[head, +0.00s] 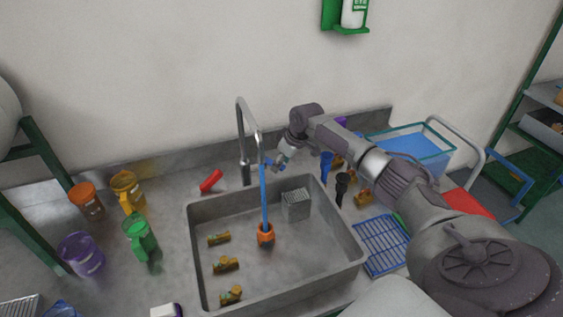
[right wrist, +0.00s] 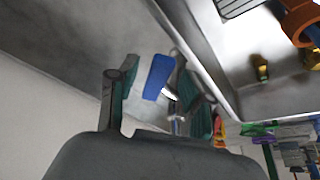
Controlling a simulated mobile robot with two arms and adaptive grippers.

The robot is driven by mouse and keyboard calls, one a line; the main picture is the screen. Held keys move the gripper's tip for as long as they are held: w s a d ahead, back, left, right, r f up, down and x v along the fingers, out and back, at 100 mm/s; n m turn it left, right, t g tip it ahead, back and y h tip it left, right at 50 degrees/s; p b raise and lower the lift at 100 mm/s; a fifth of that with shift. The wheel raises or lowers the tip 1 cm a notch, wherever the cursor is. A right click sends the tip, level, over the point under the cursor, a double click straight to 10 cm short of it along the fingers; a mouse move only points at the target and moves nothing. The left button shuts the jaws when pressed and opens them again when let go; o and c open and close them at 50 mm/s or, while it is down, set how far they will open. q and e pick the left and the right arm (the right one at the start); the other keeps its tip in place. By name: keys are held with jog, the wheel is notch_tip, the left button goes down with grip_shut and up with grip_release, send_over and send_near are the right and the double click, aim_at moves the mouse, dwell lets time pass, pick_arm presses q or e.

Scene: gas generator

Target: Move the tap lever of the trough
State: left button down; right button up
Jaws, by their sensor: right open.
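The trough (head: 196,262) is a grey metal basin set in the counter. Its tap (head: 243,152) is a tall bent metal pipe at the back rim. A blue streak (head: 264,195), seemingly water, runs down from the spout to an orange container (head: 265,234) in the trough. The blue tap lever (right wrist: 158,76) shows in the right wrist view, in front of my right gripper and between its two spread fingers. My right gripper (head: 277,163) is open, just right of the tap; I cannot tell whether it touches the lever. My left gripper is not in view.
Several small brass-coloured parts (head: 226,265) and a grey perforated block (head: 296,204) are in the trough. A red object (head: 211,181) lies left of the tap. Coloured jugs (head: 140,237) stand further left. A blue rack (head: 382,245) and a clear bin (head: 415,150) are at right.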

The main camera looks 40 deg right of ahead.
jog(key=shift+s+r, duration=0.1)
jog(key=shift+r, duration=0.1)
jog(key=v, duration=1.1)
jog(key=shift+r, duration=0.3)
